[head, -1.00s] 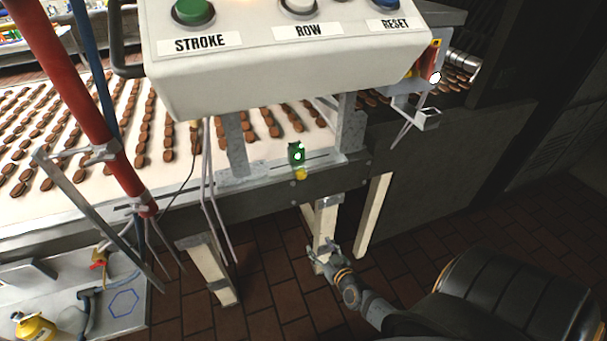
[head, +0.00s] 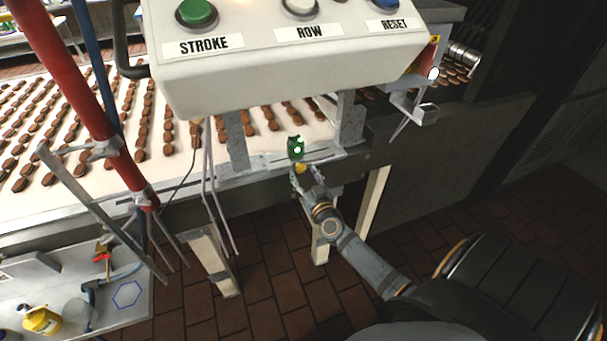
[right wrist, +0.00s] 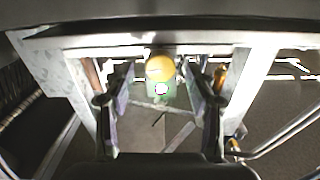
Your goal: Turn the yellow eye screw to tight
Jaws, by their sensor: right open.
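The yellow eye screw (head: 300,168) shows as a small yellow knob on the conveyor's front rail, just below a small green block (head: 296,148). In the right wrist view the yellow eye screw (right wrist: 160,68) is a round yellow shape between the tips of my fingers. My right gripper (head: 304,178) is open, with its fingertips just below and around the yellow knob in the head view. In the right wrist view my right gripper (right wrist: 160,95) has its two fingers apart, one on each side of the knob. I cannot tell whether they touch it. My left gripper is out of view.
A control box (head: 290,70) with STROKE, ROW and RESET buttons overhangs the conveyor (head: 50,150), which carries rows of brown biscuits. A red pole (head: 75,90) and grey brackets stand at the left. A side table (head: 130,325) with a yellow bottle (head: 40,320) is at lower left.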

